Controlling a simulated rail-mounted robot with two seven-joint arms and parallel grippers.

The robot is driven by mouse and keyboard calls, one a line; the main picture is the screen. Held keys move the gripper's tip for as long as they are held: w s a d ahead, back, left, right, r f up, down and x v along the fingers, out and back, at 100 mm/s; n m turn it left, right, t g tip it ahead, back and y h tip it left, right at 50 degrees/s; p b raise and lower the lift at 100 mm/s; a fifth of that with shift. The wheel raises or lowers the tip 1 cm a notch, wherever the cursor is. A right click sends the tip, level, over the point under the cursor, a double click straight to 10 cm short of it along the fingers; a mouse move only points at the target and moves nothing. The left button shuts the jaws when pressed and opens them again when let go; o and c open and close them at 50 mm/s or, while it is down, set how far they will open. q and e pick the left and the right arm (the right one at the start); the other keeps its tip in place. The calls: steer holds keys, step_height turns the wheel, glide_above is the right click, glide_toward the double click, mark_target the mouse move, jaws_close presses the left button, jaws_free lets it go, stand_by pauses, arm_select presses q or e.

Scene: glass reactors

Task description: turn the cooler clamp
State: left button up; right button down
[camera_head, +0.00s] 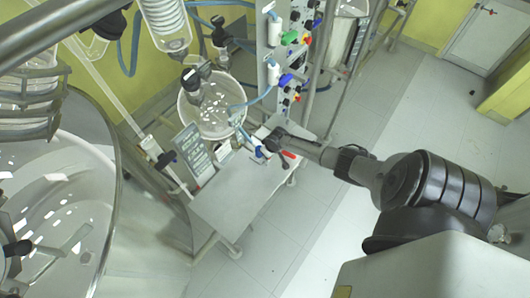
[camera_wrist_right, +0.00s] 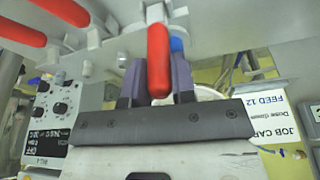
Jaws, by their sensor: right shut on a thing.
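The cooler clamp shows as a red lever handle (camera_wrist_right: 158,48) in the right wrist view, pointing toward the camera from a pale fitting under a panel. My right gripper (camera_wrist_right: 158,80) has its two purple-grey fingers on either side of this handle and is shut on it. In the head view, my right arm reaches in from the right and my right gripper (camera_head: 274,142) is at the fittings beside a white panel, with a red lever (camera_head: 289,155) by it. The clamp's body is mostly hidden there. My left gripper is not in view.
A glass vessel (camera_head: 212,108) stands behind the gripper, and a large reactor vessel (camera_head: 60,215) fills the left. Valves and knobs line an upright panel (camera_head: 290,50). Other red handles (camera_wrist_right: 62,10) are close by in the wrist view. The floor at right is clear.

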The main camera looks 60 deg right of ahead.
steer(key=c, duration=1)
jaws_free()
steer(key=shift+o, duration=0.2)
steer(key=shift+s+r, duration=0.1)
steer(key=shift+r, duration=0.1)
steer(key=p+v, duration=0.1)
steer(key=v, duration=1.2)
steer(key=shift+p, duration=0.4)
steer(key=shift+a+r, duration=0.1)
steer(key=shift+r, duration=0.05)
